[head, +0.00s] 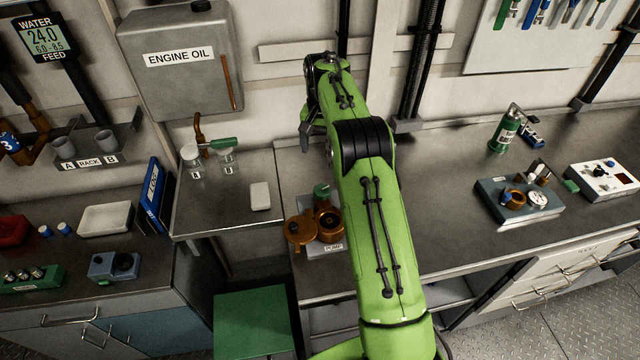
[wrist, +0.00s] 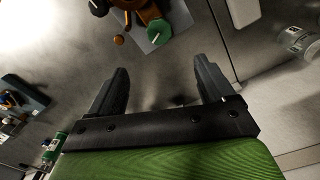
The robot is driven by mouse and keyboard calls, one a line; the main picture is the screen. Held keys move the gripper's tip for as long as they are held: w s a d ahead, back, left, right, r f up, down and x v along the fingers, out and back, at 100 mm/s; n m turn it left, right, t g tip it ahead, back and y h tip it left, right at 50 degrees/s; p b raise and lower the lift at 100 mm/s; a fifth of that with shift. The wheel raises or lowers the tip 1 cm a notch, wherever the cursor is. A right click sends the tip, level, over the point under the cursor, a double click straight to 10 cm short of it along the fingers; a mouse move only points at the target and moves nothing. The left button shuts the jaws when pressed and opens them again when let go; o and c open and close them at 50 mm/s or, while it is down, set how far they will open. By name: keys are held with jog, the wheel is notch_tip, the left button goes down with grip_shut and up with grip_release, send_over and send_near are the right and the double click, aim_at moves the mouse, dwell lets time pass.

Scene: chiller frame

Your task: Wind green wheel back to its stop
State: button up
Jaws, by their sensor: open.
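The green wheel (head: 321,190) is a small round knob on the brown pump (head: 303,232), which stands on a grey plate near the front of the bench. In the wrist view the green wheel (wrist: 159,32) shows at the top, beyond the fingertips and apart from them. My gripper (wrist: 160,75) is open, with nothing between its fingers. In the head view my gripper (head: 306,135) is above the bench, behind the pump, and partly hidden by my green arm. The wheel's turned position cannot be told.
The bench between is clear.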

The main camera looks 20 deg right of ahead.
aim_at(322, 189)
notch_tip(322, 189, down, 16)
jog(key=shift+s+r+b, duration=0.1)
jog(key=shift+r+b, duration=0.1)
jog(key=shift+b, duration=0.2)
jog(key=shift+c, duration=0.5)
jog(key=c, duration=1)
